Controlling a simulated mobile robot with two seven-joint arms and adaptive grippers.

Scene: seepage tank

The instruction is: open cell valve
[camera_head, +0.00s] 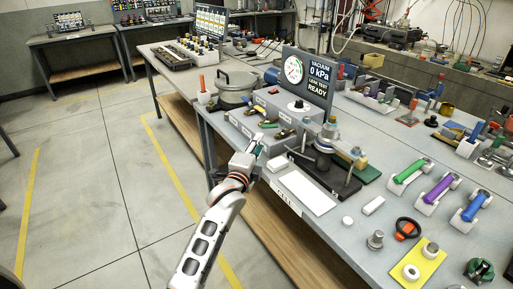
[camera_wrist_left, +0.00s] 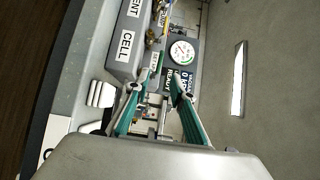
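A grey box (camera_head: 240,124) stands on the bench left of the gauge panel, with small coloured levers (camera_head: 270,124) along it. In the left wrist view the box carries a CELL label (camera_wrist_left: 126,47), with brass fittings (camera_wrist_left: 151,39) beside it. Which lever is the cell valve I cannot tell for sure. My left gripper (camera_head: 254,147) is at the bench's front edge, close to the near end of the box. In the left wrist view its teal fingers (camera_wrist_left: 158,88) are apart, with nothing clearly held between them. My right gripper is not in view.
A vacuum panel (camera_head: 307,76) reading 0 kPa stands behind the box. A metal pot (camera_head: 236,88) is to the left. A clamp-like fixture (camera_head: 325,150) on a dark base and a white plate (camera_head: 305,193) lie right of the gripper. Open floor is at left.

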